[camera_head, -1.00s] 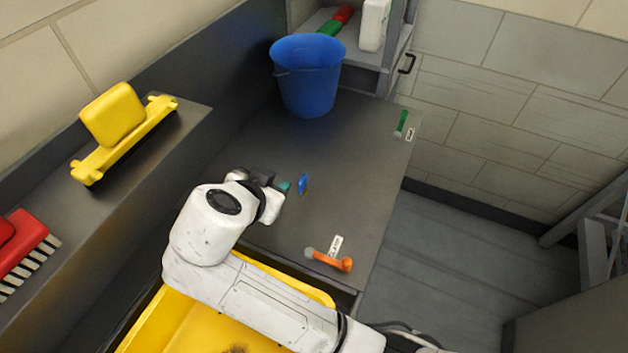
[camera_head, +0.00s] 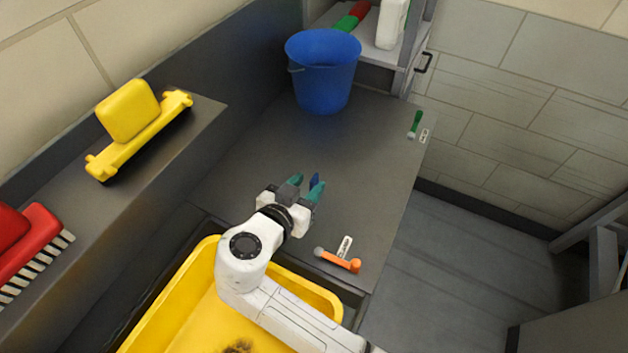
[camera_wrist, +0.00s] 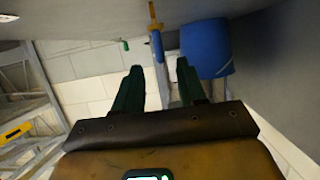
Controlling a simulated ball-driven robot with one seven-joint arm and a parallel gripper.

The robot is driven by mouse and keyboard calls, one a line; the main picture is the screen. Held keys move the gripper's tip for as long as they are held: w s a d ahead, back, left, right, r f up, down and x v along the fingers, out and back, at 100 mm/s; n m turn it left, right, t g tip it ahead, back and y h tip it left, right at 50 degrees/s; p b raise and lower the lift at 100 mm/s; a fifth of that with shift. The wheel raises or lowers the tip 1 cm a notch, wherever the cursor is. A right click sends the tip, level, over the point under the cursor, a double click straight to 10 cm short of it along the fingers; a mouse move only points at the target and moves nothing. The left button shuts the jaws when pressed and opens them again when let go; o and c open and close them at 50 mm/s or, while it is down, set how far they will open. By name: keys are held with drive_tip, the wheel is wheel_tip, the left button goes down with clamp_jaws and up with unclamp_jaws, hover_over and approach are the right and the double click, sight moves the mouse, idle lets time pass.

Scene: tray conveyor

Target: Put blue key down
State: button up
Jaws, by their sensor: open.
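The blue key (camera_head: 315,181) is at the middle of the dark grey counter (camera_head: 350,150), partly hidden behind a fingertip in the head view. In the wrist view the blue key (camera_wrist: 157,45), with an orange-yellow end, shows just beyond the fingertips, in line with the gap between them. My gripper (camera_head: 306,185) is open with its two teal fingers apart and nothing held; it also shows in the wrist view (camera_wrist: 160,68). I cannot tell whether the key touches a finger.
A blue bucket (camera_head: 323,80) stands at the back. An orange key (camera_head: 340,260) with a white tag lies at the front right edge, and a green key (camera_head: 415,124) at the back right. A yellow tray (camera_head: 190,290) lies below my arm. Brushes sit on the left ledge.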

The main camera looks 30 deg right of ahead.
sight(312, 180)
drive_tip(key=shift+p+x, duration=0.65)
drive_tip(key=shift+x, duration=1.65)
drive_tip(key=shift+a+f, duration=0.1)
drive_tip(key=shift+a, duration=0.05)
clamp_jaws()
